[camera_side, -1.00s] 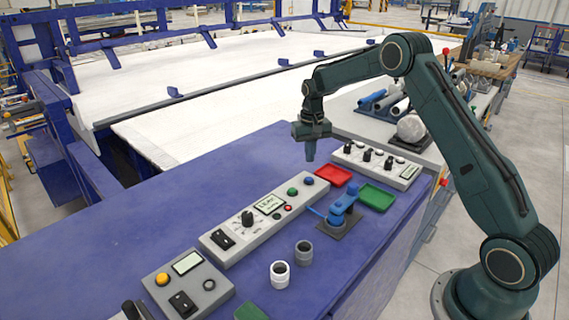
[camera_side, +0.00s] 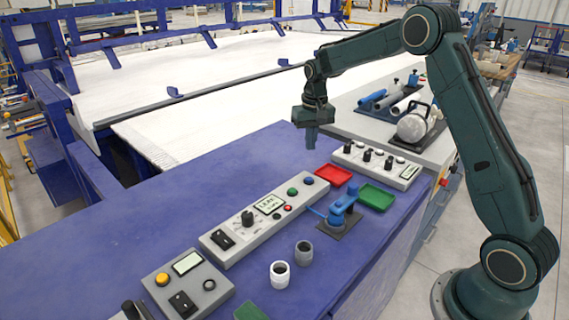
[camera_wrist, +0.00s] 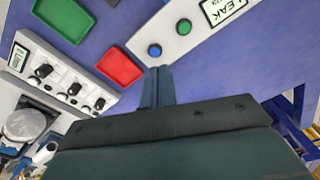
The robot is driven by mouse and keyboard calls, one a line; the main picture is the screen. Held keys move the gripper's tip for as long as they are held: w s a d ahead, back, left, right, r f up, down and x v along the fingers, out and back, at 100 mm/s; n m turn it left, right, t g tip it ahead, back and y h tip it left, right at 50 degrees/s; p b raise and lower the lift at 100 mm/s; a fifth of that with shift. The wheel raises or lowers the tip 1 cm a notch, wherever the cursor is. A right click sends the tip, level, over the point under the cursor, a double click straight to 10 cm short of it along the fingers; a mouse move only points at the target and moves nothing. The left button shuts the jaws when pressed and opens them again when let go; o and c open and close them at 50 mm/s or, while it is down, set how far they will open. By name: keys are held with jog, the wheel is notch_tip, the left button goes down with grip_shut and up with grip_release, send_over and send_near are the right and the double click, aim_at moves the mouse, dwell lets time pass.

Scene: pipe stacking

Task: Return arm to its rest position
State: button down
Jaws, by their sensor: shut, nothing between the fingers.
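My gripper (camera_side: 312,138) hangs pointing down above the blue table (camera_side: 120,245), near the far edge and the control boxes. Its fingers are together with nothing between them. In the wrist view my gripper (camera_wrist: 158,72) is also shut, with its tips in front of the end of the box with blue and green buttons (camera_wrist: 165,38). A white pipe piece (camera_side: 280,274) and a grey pipe piece (camera_side: 304,252) stand upright and apart on the table's front part.
A red tray (camera_side: 333,175) and a green tray (camera_side: 376,197) lie right of the gripper, by a blue vise-like fixture (camera_side: 340,212). Control boxes (camera_side: 262,215) run along the table. A knobbed panel (camera_side: 376,165) stands behind the trays. The table's left part is clear.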

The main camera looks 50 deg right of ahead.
jog(key=s+a+r+n+t, duration=0.1)
jog(key=s+a+r, duration=0.4)
jog(key=s+r, duration=0.3)
jog(key=s+a+r+n+t, duration=0.2)
jog(key=s+a+r, duration=0.3)
jog(key=s+r, duration=0.2)
jog(key=s+a+n+t, duration=0.1)
jog(key=s+a, duration=0.1)
jog(key=s, duration=0.7)
jog(key=s+a+f+n+t, duration=0.1)
jog(key=s+a, duration=0.2)
jog(key=s, duration=0.7)
